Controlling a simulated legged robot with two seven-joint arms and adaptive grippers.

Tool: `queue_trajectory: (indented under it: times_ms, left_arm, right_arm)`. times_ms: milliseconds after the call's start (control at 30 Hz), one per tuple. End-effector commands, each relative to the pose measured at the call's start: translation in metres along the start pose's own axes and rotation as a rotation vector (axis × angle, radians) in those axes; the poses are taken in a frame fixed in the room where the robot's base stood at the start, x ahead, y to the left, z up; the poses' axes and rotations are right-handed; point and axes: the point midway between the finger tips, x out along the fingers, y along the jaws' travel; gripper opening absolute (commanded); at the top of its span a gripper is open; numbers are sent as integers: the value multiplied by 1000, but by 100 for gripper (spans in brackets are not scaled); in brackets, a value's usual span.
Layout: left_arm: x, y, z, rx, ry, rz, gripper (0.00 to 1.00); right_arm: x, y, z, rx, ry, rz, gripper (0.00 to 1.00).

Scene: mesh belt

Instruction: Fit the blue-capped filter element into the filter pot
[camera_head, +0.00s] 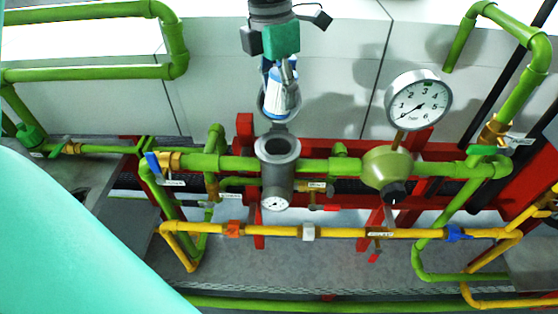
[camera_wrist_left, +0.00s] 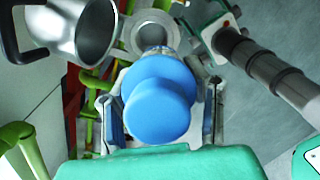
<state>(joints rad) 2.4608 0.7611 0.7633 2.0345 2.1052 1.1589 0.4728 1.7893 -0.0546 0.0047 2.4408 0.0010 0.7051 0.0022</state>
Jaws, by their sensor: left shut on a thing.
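My left gripper (camera_head: 283,84) comes in at the top of the head view and is shut on the filter element (camera_head: 284,104). The element has a white body and a blue cap; its cap (camera_wrist_left: 157,100) fills the middle of the left wrist view between the fingers. The grey filter pot (camera_head: 277,182) stands upright in the green pipe line with its round mouth open. In the head view the element appears just above the mouth, apart from it. In the left wrist view the pot's mouth (camera_wrist_left: 153,35) shows beyond the cap, partly hidden. My right gripper is not in view.
An open metal lid (camera_wrist_left: 95,32) with a black handle (camera_wrist_left: 28,35) stands beside the mouth. A pressure gauge (camera_head: 418,102) rises to the right of the pot. Green pipes, a yellow pipe (camera_head: 340,233) and red supports surround it. A pale wall is behind.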

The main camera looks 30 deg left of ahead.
Motion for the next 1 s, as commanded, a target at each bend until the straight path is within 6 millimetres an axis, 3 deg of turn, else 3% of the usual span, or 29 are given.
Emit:
queue_trajectory:
  times_ms: [300,600,800,1000]
  left_arm:
    - [-3,0,-1,-566,-140,76,0]
    - [-5,-2,0,-988,-225,173,0]
    - [-2,-1,-1,-1106,-244,205,0]
    - [35,2,-5,-1119,-241,206,0]
  right_arm:
    - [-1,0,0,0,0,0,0]
    - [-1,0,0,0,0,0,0]
    - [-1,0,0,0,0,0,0]
    - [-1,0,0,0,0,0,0]
